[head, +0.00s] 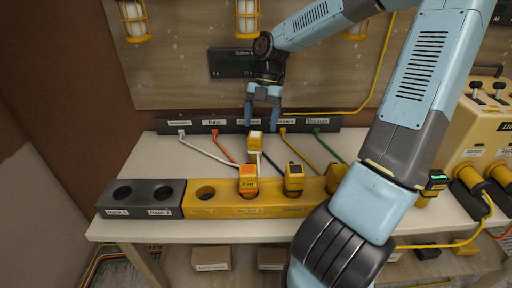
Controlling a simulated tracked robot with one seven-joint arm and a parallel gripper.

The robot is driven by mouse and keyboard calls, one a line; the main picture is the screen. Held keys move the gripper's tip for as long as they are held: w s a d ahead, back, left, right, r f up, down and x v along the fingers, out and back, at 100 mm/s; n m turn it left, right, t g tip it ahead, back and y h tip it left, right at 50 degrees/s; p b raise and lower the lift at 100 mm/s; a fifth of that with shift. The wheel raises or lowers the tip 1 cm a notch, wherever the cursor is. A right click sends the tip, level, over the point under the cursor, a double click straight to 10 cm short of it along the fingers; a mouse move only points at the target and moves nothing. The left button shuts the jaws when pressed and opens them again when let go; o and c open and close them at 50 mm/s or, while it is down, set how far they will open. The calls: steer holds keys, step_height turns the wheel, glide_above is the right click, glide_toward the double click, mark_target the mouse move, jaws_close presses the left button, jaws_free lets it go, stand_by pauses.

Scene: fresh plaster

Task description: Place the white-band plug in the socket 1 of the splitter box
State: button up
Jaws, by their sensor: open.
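The plug with a white top (255,139), which looks like the white-band plug, is on the table behind the splitter box, partly hidden by the orange plug (248,181). My gripper (263,122) points down with its fingers apart, just above and behind this plug in the picture; contact cannot be told. The yellow splitter box (222,199) lies along the table's front. Its left hole, socket 1 (205,192), is empty. The orange plug, labelled Fan, stands at the middle socket. A black-banded plug (294,179) stands at the socket to its right.
A black rack (148,198) with two empty holes adjoins the box's left end. A dark labelled strip (210,127) at the back feeds several coloured cables across the table. A green-topped plug (433,184) and yellow machine (485,125) are at right. My arm covers the box's right end.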

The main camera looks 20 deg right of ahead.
mark_target(257, 133)
steer(key=shift+x, duration=1.15)
steer(key=f, duration=0.2)
steer(key=a+f, duration=0.1)
steer(key=shift+f, duration=0.4)
steer(key=shift+s+a+f, duration=0.15)
steer(key=shift+s+f, duration=0.1)
steer(key=shift+f, duration=0.3)
steer(key=c, duration=1.2)
steer(key=shift+c, duration=0.2)
steer(key=shift+r, duration=0.15)
